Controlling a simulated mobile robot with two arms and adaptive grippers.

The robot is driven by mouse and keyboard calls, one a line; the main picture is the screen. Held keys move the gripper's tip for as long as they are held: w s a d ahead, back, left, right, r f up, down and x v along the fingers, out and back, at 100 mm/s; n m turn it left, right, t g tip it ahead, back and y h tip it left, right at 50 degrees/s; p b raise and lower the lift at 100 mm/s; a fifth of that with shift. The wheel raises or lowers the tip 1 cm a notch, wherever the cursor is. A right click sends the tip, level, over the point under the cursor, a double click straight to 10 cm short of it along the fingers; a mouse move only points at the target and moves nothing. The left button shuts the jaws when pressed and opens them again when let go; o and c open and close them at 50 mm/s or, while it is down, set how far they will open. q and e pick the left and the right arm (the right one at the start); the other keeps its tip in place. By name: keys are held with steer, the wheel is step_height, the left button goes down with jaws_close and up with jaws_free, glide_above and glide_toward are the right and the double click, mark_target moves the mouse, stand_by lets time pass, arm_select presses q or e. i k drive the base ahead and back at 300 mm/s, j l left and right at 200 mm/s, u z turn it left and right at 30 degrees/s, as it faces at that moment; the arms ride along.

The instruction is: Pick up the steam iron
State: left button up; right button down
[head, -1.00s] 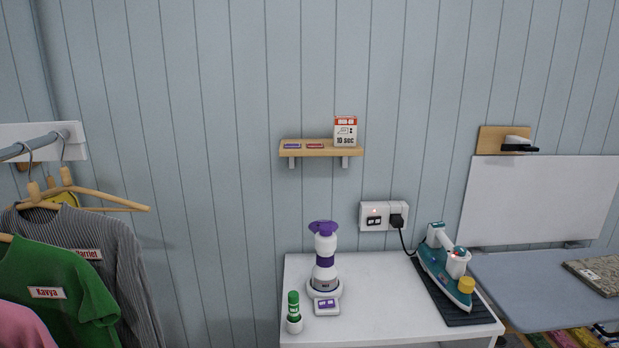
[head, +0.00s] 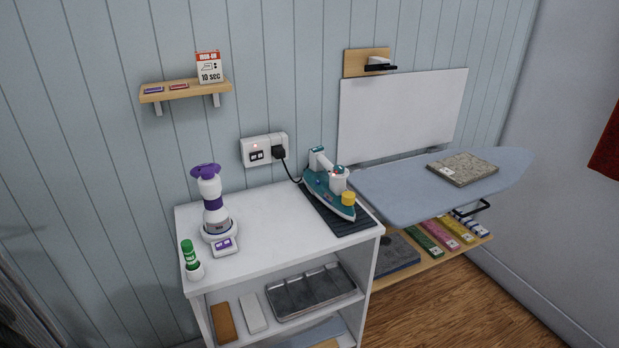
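The steam iron (head: 329,186) is teal and white with a yellow cap. It rests on a dark ribbed mat (head: 345,222) at the right end of the white cabinet top (head: 270,243). Its black cord runs up to a plug in the wall socket (head: 264,149). Neither of my grippers shows in the head view.
A purple and white device (head: 211,205) and a green-capped bottle (head: 190,258) stand on the cabinet's left side. A blue ironing board (head: 400,190) with a folded grey cloth (head: 462,168) adjoins on the right. A shelf (head: 185,91) hangs above. Wooden floor (head: 440,300) shows at right.

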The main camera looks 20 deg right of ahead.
mark_target(329, 192)
steer(key=i+l+z, duration=0.25)
steer(key=l, duration=0.45)
steer(key=i+l+z, duration=0.2)
steer(key=i+l, duration=0.15)
steer(key=l, duration=0.35)
steer(key=i+l+z, duration=0.25)
steer(key=i+l, duration=0.15)
steer(key=l, duration=0.2)
steer(key=i+l+z, duration=0.25)
steer(key=i+l, duration=0.15)
steer(key=l, duration=0.15)
steer(key=j+u, duration=0.1)
steer(key=u, duration=1.4)
